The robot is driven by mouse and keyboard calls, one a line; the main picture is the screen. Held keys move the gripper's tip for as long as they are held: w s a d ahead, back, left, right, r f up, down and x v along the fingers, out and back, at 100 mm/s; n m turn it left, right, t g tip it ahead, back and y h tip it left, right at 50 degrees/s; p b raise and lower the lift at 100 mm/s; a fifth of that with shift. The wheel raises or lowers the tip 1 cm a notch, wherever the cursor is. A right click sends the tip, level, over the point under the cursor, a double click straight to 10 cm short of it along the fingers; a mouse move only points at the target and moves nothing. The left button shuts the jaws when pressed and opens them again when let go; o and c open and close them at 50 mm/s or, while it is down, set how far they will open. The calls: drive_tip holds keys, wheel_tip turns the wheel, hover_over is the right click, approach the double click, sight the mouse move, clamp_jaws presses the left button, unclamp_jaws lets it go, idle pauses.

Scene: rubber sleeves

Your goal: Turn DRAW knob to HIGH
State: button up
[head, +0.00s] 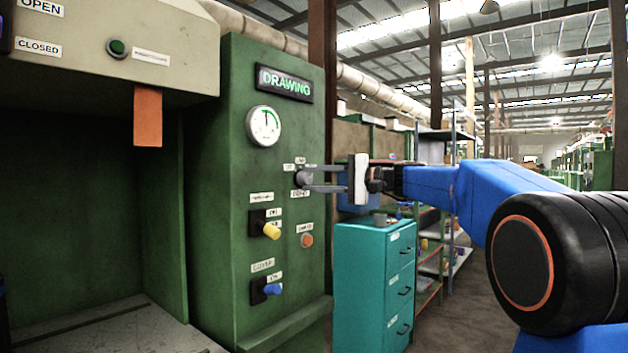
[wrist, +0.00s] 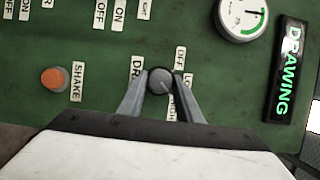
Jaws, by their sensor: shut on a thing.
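The DRAW knob (head: 304,178) is a round grey knob on the front of the green machine panel. It also shows in the wrist view (wrist: 159,79), between my fingertips. My gripper (head: 311,178) reaches in from the right and is shut on the knob, one finger on each side (wrist: 160,84). A thin light mark on the knob's face slants to the lower right in the wrist view, toward the partly hidden HIGH label (wrist: 172,108). The OFF label (wrist: 180,57) and LOW label (wrist: 188,84) are beside the knob. The DRAW label is partly covered by a finger.
The panel also carries a gauge (head: 263,126), a lit DRAWING sign (head: 285,83), a yellow knob (head: 271,231), a blue knob (head: 272,289) and an orange SHAKE button (head: 307,240). A teal drawer cabinet (head: 372,285) stands below my gripper, right of the machine.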

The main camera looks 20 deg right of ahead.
idle(0.4)
drive_tip(key=o, duration=1)
drive_tip(key=shift+o, duration=0.2)
drive_tip(key=shift+d, duration=0.1)
drive_tip(key=v, duration=1.7)
drive_tip(key=shift+s+f, duration=0.15)
